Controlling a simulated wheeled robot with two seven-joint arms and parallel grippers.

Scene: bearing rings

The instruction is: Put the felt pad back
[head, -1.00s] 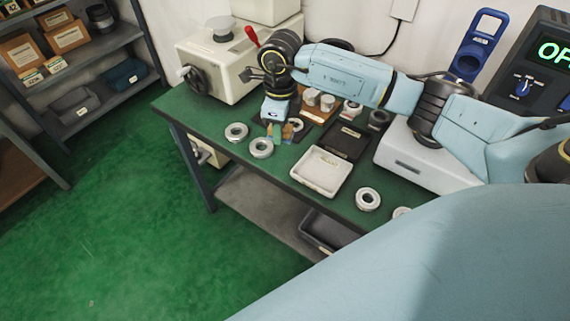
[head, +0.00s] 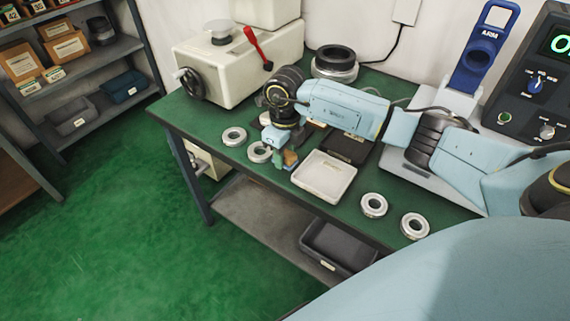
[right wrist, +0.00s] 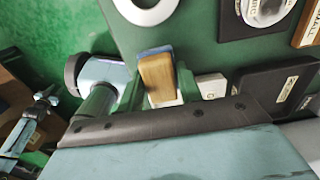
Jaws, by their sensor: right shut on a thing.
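The felt pad (right wrist: 157,80) shows in the right wrist view as a small wood-coloured block with a blue layer along one edge. My right gripper (right wrist: 155,92) is shut on it, with a finger on each side. In the head view, my right gripper (head: 284,160) holds the pad (head: 291,157) over the front part of the bench, just left of the white tray (head: 318,190). I cannot tell how high the pad is above the bench. My left gripper is not in view.
Steel rings lie on the green bench left of the gripper (head: 234,136), close behind it (head: 257,153), and right of the tray (head: 374,205) (head: 415,226). A dark tray (head: 345,148) lies behind the white one. A cream machine (head: 225,70) with a red lever stands back left.

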